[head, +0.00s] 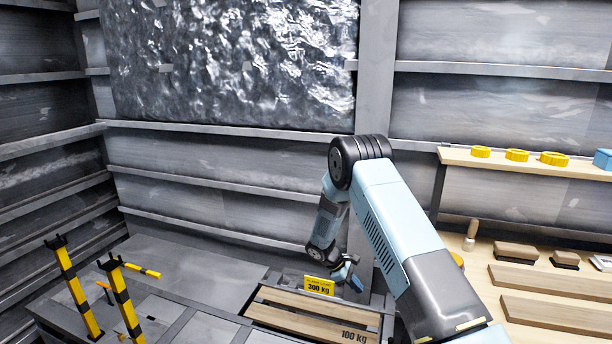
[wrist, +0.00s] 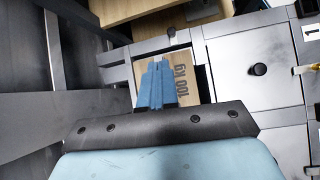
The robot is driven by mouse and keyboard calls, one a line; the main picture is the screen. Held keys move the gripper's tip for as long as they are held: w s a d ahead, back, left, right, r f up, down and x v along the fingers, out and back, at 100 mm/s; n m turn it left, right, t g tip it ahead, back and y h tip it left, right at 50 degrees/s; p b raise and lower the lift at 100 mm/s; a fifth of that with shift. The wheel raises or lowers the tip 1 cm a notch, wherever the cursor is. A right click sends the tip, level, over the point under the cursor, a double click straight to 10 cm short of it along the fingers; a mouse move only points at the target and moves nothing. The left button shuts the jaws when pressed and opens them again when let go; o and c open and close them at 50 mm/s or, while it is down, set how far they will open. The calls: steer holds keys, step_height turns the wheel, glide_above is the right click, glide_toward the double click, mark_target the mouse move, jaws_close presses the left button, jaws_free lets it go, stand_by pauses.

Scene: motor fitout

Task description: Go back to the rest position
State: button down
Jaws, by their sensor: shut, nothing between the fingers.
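My gripper (head: 350,276) hangs at the end of my bent blue and black arm, in the middle of the head view, near the yellow 300 kg sign (head: 319,286). It is shut and empty. In the wrist view my gripper's blue fingers (wrist: 155,85) lie together, in front of a wooden panel marked 100 kg (wrist: 181,80). The same slatted wooden panel (head: 310,325) shows low in the head view.
A wooden bench (head: 510,270) at the right holds blocks and brushes. A shelf (head: 480,160) above bears yellow round pieces and a blue box (head: 602,159). Yellow and black posts (head: 80,290) stand at the left. Silver foil insulation (head: 230,60) covers part of the ribbed wall.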

steer(key=s+d+r+m+t+y, duration=0.15)
steer(key=s+r, duration=0.25)
steer(key=r, duration=0.8)
steer(key=s+d+r+m+y, duration=0.1)
steer(key=s+d+r+m, duration=0.2)
steer(key=r, duration=0.8)
steer(key=s+r+m+t+y, duration=0.1)
steer(key=s+r+m+y, duration=0.2)
steer(key=r, duration=0.9)
steer(key=s+d+r+m+t, duration=0.1)
steer(key=s+r, duration=0.5)
steer(key=s, duration=0.2)
steer(key=s+d+r+m+t, duration=0.1)
steer(key=s+r+m, duration=0.1)
steer(key=s+r, duration=0.45)
steer(key=s+a+r+m+t+y, duration=0.1)
steer(key=s+m+t+y, duration=0.1)
steer(key=s, duration=1.4)
steer(key=shift+m+t, duration=0.35)
steer(key=shift+m, duration=0.1)
